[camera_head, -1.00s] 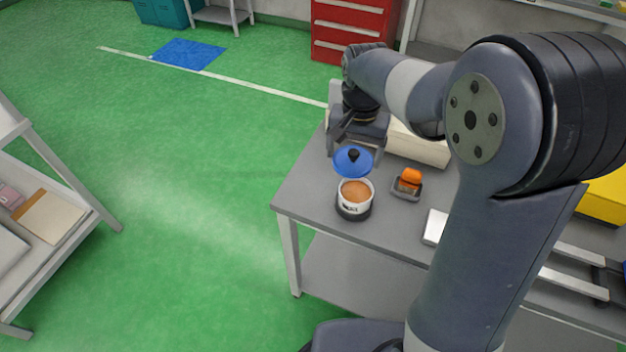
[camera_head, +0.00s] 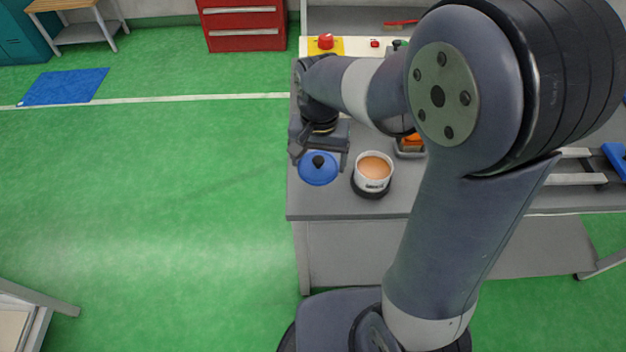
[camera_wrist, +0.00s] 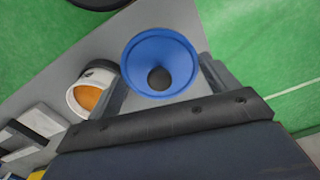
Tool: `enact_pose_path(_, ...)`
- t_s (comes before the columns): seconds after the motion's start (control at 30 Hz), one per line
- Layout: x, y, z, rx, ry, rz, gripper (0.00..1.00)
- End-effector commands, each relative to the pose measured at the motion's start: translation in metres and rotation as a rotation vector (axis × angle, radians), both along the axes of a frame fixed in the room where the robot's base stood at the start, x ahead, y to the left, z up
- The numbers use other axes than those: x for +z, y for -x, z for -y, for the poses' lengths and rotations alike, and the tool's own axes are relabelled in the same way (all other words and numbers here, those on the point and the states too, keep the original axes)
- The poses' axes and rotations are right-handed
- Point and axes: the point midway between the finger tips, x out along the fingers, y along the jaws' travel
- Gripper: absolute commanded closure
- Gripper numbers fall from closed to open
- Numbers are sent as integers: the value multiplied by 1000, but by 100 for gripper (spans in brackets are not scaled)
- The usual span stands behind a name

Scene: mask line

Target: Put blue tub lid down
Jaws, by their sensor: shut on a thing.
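The blue tub lid (camera_head: 318,172) has a black knob and is at the table's left end, left of the tub. It also shows in the wrist view (camera_wrist: 140,55), knob facing the camera. My gripper (camera_head: 320,158) is shut on the lid, with a finger on each side of its rim. I cannot tell whether the lid touches the tabletop or hangs just above it. The white tub (camera_head: 373,184) stands uncovered on a dark round base, with orange-brown contents showing. It is beside the lid in the wrist view (camera_wrist: 75,103).
The grey table (camera_head: 335,206) has bare room along its front left; its left edge is close to the lid. A dark tray (camera_head: 409,154) with an orange item is behind the tub, partly hidden by my arm. A red button on a yellow plate (camera_head: 352,48) is farther back.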

Motion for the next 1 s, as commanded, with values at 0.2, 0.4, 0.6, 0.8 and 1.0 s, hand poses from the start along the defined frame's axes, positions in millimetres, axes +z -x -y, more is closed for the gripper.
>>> enact_pose_path(0.2,-32,0,0,0,1,-1,40)
enact_pose_path(0.4,-58,0,0,0,1,-4,40)
enact_pose_path(0.6,-71,0,0,0,0,0,40)
enact_pose_path(0.8,-71,0,0,0,-1,1,40)
enact_pose_path(1.0,-74,0,0,0,0,1,13)
